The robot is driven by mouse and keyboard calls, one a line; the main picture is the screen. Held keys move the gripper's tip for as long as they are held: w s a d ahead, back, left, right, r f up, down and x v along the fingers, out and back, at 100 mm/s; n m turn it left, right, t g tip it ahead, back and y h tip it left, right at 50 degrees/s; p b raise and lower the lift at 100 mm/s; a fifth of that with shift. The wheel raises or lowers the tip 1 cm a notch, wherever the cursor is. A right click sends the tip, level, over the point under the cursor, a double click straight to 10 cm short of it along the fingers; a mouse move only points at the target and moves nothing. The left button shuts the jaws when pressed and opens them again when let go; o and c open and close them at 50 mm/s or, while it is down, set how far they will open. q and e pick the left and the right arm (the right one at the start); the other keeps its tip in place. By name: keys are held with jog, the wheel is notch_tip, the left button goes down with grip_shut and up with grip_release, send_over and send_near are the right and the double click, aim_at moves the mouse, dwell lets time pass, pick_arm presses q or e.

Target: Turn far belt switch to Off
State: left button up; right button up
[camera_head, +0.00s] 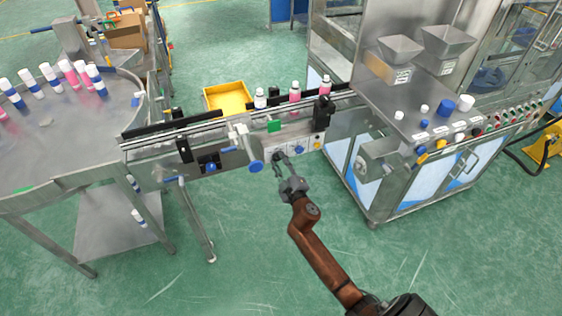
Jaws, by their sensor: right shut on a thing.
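A white control panel (308,145) with small switches sits on the near side of the conveyor belt. My right gripper (281,161) reaches up to the left part of this panel. Its fingers are shut on a small dark switch knob there, which they mostly hide. I cannot read the knob's setting or its label. To its right on the panel are a blue knob (299,149) and a small yellow one (317,145). My left gripper is not in view.
Several bottles (295,92) stand on the conveyor belt. A blue handwheel (256,166) juts out left of my gripper. A steel machine (380,165) stands at right, a round table (60,120) at left. Green floor in front is clear.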

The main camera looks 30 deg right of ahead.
jog(key=o, duration=1.2)
jog(key=shift+c, duration=0.2)
jog(key=shift+s, duration=0.2)
jog(key=v, duration=1.1)
jog(key=shift+s, duration=0.3)
